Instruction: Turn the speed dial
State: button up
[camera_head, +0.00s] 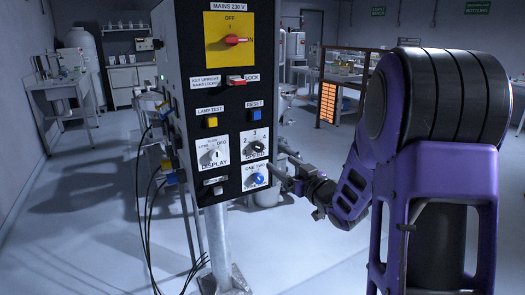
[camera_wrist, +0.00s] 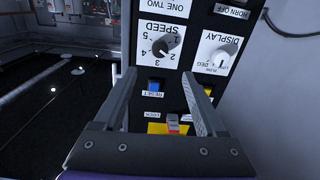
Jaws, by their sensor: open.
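The speed dial (camera_head: 257,147) is a dark round knob on a white plate marked with numbers, on the lower right of the black control panel (camera_head: 222,105). The wrist view shows the panel upside down, with the speed dial (camera_wrist: 164,46) just beyond the fingertips. Its pointer mark is hard to read. My gripper (camera_head: 284,172) is at the lower right of the panel in the head view. In the wrist view my gripper (camera_wrist: 158,74) is open and empty, its two fingers spread either side of the dial's line and apart from the dial.
The display dial (camera_head: 214,154) is left of the speed dial, and a blue selector (camera_head: 258,179) is below it. The blue reset button (camera_head: 255,114), yellow lamp-test button (camera_head: 211,122), red-tipped key switch (camera_head: 236,81) and red mains handle (camera_head: 233,40) are above. Cables hang left of the panel.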

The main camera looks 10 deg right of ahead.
aim_at(260, 148)
jog(key=x, duration=1.2)
jog(key=shift+w, duration=0.2)
grip_shut()
